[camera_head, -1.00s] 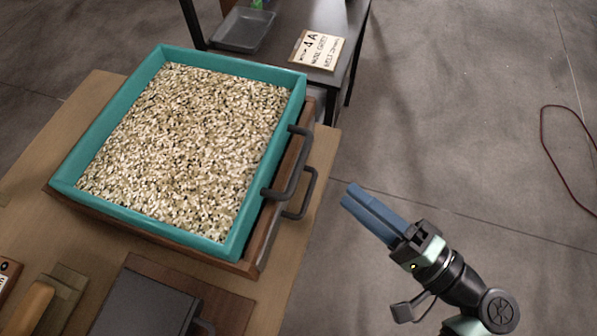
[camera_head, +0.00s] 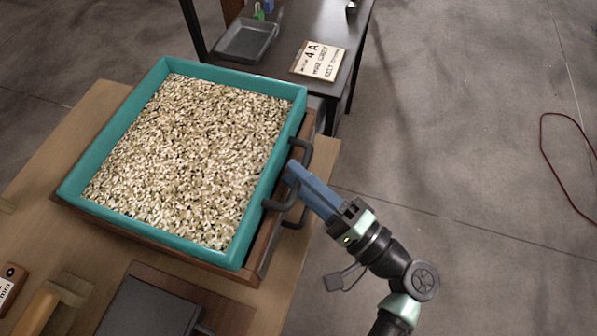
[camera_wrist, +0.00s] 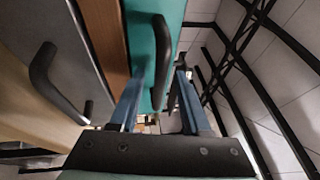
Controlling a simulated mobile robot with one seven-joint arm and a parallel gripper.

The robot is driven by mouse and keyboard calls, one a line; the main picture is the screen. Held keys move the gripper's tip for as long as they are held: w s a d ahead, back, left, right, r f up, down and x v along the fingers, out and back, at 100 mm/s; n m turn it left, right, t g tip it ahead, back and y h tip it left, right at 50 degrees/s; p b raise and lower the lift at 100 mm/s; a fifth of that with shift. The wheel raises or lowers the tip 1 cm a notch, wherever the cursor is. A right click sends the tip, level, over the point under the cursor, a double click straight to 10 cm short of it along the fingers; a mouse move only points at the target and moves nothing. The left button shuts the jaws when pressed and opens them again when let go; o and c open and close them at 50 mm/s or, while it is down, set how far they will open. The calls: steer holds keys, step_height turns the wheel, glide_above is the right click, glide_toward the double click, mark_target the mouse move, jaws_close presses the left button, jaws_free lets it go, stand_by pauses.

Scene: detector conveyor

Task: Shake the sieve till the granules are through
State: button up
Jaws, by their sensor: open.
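The teal sieve (camera_head: 111,124) is a shallow rectangular box filled with pale and dark granules (camera_head: 190,155). It rests on a brown wooden tray (camera_head: 150,243) on the bench. The sieve's dark bar handle (camera_head: 303,160) stands out from its right side. My gripper (camera_head: 294,174) is open at this handle, with its blue fingers pointing up-left. In the wrist view my gripper (camera_wrist: 160,95) has one finger on each side of the handle's near end, and the handle (camera_wrist: 161,55) runs up along the teal wall. I cannot tell whether a finger touches it.
A second dark handle (camera_wrist: 50,85) sits lower, on the drawer side. A dark side table (camera_head: 345,82) holds a grey tray (camera_head: 246,40) and a 4A sign (camera_head: 318,60). A dark box (camera_head: 150,308) lies at the bench front. A red cable (camera_head: 542,140) lies on clear floor.

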steer(key=shift+w+a, duration=0.15)
steer(key=shift+a, duration=0.05)
jaws_close()
stand_by(1.4)
